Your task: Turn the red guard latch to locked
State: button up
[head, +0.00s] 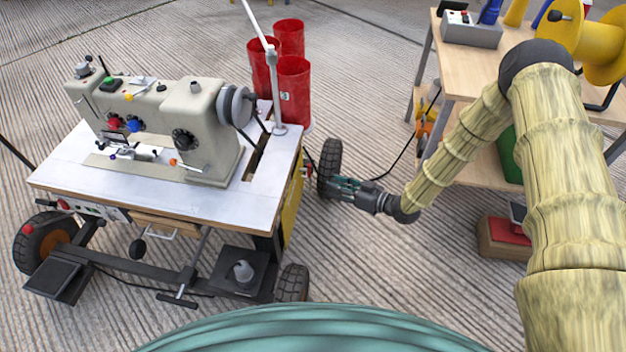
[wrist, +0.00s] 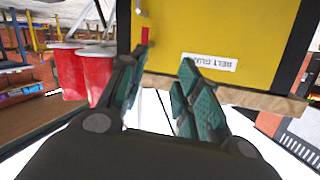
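The yellow belt guard (wrist: 225,30) fills the upper part of the wrist view, with its white label upside down. The small red latch (wrist: 144,36) stands at the guard's left edge there, just beyond the tip of the left finger. In the head view the guard (head: 291,212) is on the right end of the sewing table, and a small red part (head: 307,170) shows near its upper edge. My gripper (wrist: 163,62) is open and empty, its fingers apart in front of the guard. In the head view my gripper (head: 335,184) points left at the table's end. Contact with the latch cannot be told.
The sewing machine (head: 165,120) stands on the wheeled table (head: 210,196). Red cylinders (head: 294,90) stand behind its right end. A black wheel (head: 329,165) is close to my gripper.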

aim_at(304, 170)
jog(key=shift+w+d+f+n+g+y+b, duration=0.6)
jog(key=shift+w+d+f+n+y+b, duration=0.35)
jog(key=shift+w+n+y+b, duration=1.2)
jog(key=b+x, duration=0.4)
jog(key=x, duration=0.7)
jog(key=shift+w+f+h+b, duration=0.2)
jog(key=shift+f+h+b, duration=0.2)
jog(key=shift+f+h, duration=0.05)
jog(key=shift+d, duration=0.1)
jog(key=shift+c, duration=0.5)
grip_shut()
